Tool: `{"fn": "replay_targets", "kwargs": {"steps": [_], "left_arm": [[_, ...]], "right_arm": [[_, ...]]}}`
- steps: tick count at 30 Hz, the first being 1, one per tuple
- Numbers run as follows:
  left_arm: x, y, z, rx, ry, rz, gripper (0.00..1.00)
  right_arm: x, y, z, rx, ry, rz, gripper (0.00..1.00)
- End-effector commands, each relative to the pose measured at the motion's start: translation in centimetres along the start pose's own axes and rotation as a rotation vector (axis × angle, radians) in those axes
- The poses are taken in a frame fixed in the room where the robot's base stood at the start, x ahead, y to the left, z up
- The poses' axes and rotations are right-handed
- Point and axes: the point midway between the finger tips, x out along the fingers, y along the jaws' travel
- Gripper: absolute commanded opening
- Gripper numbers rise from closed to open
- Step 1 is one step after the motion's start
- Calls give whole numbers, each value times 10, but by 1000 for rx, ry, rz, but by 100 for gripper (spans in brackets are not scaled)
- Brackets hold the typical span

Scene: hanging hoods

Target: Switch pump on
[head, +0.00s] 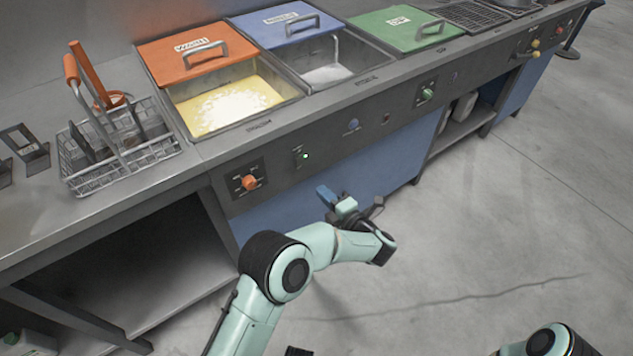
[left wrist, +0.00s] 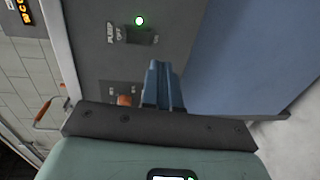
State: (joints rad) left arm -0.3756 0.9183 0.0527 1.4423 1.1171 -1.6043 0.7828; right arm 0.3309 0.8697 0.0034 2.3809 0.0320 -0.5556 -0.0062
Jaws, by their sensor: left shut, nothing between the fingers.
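The pump switch panel (head: 299,155) is on the dark front strip below the wash tank, with a lit green lamp (head: 306,156) beside it. In the left wrist view the dark switch plate (left wrist: 142,36) is labelled PUMP and OFF, and the green lamp (left wrist: 140,20) glows next to it. The switch lever's position is too small to tell. My left gripper (head: 323,191) has blue fingers shut with nothing between them. It is in front of the blue panel, below and right of the switch. Its fingertips (left wrist: 160,66) point toward the switch plate, apparently apart from it. My right gripper is out of view.
An orange knob (head: 249,182) sits left of the switch. The wash tank (head: 285,103) holds yellow liquid with foam under an orange lid (head: 180,50). A wire basket (head: 110,165) stands on the left counter. Open floor (head: 480,230) lies at right.

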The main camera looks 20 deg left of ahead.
Motion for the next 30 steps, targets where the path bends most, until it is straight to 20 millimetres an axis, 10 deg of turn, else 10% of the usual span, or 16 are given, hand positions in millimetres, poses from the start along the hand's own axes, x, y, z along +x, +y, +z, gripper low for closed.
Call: {"fn": "replay_targets", "kwargs": {"steps": [9,30], "left_arm": [[-44,-11,1,0,-1,-1,0],[-42,-17,-1,24,-15,-5,0]], "right_arm": [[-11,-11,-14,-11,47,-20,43],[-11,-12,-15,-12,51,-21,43]]}}
